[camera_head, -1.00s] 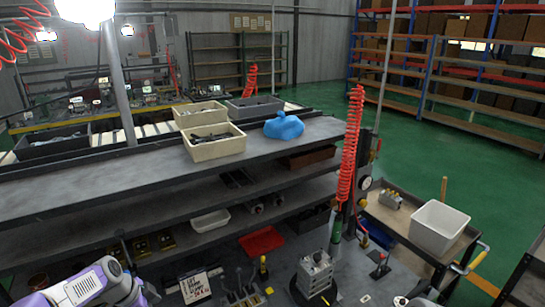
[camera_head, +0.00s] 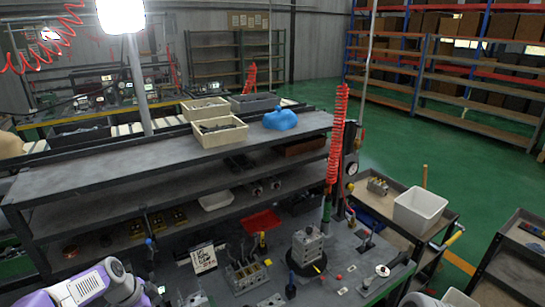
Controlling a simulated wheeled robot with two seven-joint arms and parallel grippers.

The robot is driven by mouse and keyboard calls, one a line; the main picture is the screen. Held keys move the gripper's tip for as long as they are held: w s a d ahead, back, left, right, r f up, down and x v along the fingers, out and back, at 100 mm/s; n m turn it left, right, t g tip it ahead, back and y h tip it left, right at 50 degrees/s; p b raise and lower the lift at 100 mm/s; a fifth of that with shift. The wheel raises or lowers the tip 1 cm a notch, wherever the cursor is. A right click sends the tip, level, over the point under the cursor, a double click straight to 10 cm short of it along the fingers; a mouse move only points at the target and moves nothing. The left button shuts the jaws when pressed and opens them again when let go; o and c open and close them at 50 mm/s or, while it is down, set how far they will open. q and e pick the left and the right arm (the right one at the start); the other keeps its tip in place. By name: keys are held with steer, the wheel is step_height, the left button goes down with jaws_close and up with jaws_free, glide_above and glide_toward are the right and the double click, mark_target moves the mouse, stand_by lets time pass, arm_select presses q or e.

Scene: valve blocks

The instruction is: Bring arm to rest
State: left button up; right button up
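My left arm, white and purple, shows at the lower left; its gripper is outside the frame. A small piece of my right arm shows at the bottom right edge; its gripper is also out of view. A grey valve block (camera_head: 307,245) stands upright on a dark round base on the grey worktable (camera_head: 345,262). To its left a fixture (camera_head: 246,273) holds several upright valve parts. No gripper is seen touching any of these.
A red tray (camera_head: 262,221) lies behind the fixture. A red coiled hose (camera_head: 337,140) hangs at the table's right. A cart with a white bin (camera_head: 420,209) stands farther right. Shelves rise behind.

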arm_select(q)
steer(key=d+f+n, duration=0.4)
steer(key=d+f, duration=0.3)
steer(key=f, duration=0.4)
steer(key=s+d+f+n+g, duration=0.1)
steer(key=s+d+f+n, duration=0.5)
steer(key=s, duration=0.4)
steer(key=s+d+f+n+g, duration=0.1)
steer(key=s+d+f+n, duration=0.2)
steer(key=s+d+f, duration=0.55)
step_height(320, 180, down, 11)
steer(key=s+b, duration=0.1)
steer(key=b, duration=1)
steer(key=shift+d+n, duration=0.2)
steer(key=shift+n, duration=0.2)
arm_select(e)
step_height(320, 180, down, 12)
steer(key=w, duration=0.1)
steer(key=shift+r, duration=0.2)
